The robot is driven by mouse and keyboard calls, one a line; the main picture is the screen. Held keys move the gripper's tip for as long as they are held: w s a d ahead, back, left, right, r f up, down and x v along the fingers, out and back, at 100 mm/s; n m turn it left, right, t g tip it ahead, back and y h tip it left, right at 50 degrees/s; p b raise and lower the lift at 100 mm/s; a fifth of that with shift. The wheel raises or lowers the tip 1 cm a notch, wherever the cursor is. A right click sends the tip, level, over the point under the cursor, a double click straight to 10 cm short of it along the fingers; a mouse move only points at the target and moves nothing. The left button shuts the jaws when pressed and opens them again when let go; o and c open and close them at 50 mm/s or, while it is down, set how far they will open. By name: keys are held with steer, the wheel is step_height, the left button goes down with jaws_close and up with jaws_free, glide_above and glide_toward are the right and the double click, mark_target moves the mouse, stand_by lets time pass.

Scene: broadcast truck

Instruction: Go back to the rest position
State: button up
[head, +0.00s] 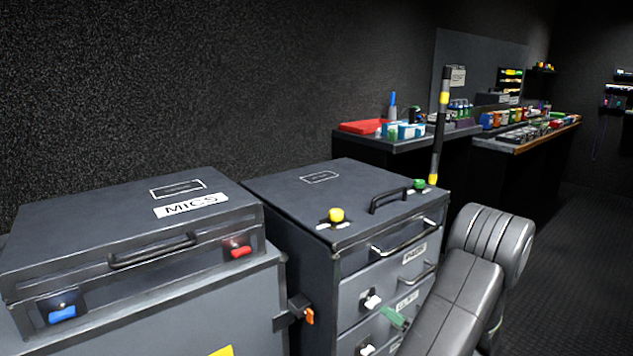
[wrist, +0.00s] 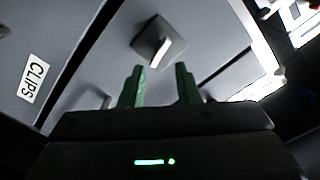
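My gripper (wrist: 160,86) shows in the wrist view with its two green fingers apart and nothing between them. Beyond the fingertips is a drawer front with a pale latch (wrist: 165,48) on a square plate, apart from the fingers as far as I can tell. A label reading CLIPS (wrist: 32,78) is at the left. In the head view a green part of my gripper (head: 394,318) shows in front of the lower drawers of the dark drawer cabinet (head: 350,240). My arm hides the cabinet's lower right part.
A black-and-yellow pole (head: 438,140) rises behind the cabinet. Benches with tubs and a red tray (head: 361,127) stand further back. The floor (head: 575,270) at right looks clear.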

steer(key=v, duration=0.6)
steer(key=shift+s+d, duration=0.25)
steer(key=shift+s, duration=0.1)
